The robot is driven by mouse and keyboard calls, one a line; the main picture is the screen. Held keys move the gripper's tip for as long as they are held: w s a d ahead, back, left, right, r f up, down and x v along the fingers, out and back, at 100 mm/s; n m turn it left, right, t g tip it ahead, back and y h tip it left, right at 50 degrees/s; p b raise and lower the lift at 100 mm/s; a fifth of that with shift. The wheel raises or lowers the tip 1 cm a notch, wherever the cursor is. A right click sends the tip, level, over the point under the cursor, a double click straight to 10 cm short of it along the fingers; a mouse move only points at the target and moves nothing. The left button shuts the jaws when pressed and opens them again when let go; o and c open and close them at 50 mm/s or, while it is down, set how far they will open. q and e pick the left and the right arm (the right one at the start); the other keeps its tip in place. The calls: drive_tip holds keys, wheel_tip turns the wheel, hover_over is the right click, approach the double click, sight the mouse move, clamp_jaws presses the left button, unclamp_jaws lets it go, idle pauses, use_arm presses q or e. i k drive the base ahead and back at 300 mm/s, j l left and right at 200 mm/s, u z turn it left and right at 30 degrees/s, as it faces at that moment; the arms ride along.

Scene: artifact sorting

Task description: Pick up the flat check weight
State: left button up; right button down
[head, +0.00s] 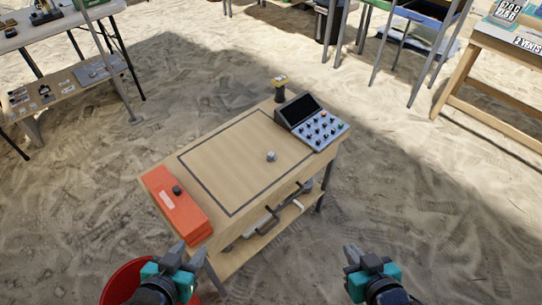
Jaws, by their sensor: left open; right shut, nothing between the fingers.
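A small grey round object (271,156) sits on the wooden table (215,165), inside the dark outlined rectangle, near its right side. It may be the flat check weight; it is too small to tell for sure. A small dark knob-like object (177,190) shows on an orange-red case (168,203) at the table's left end. My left gripper (187,254) is open and empty, at the front left, close to the table's near left corner. My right gripper (353,254) is shut and empty, over the sand to the right of the table. Both are apart from the grey object.
A console with knobs and a dark screen (312,122) and a dark cylinder with a yellowish top (280,90) stand at the table's far right end. A lower shelf (240,250) holds pipe-like items. A red bucket (122,284) stands at the front left. The outlined area is mostly clear.

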sight(271, 157)
drive_tip(key=i+l, duration=0.15)
drive_tip(key=l, duration=0.15)
drive_tip(key=i+l, duration=0.1)
drive_tip(key=l, duration=0.25)
drive_tip(key=i+l+u, duration=0.1)
drive_tip(key=l+u, duration=0.25)
drive_tip(key=i+l+u, duration=0.1)
drive_tip(key=l+u, duration=0.2)
drive_tip(key=u, duration=1.2)
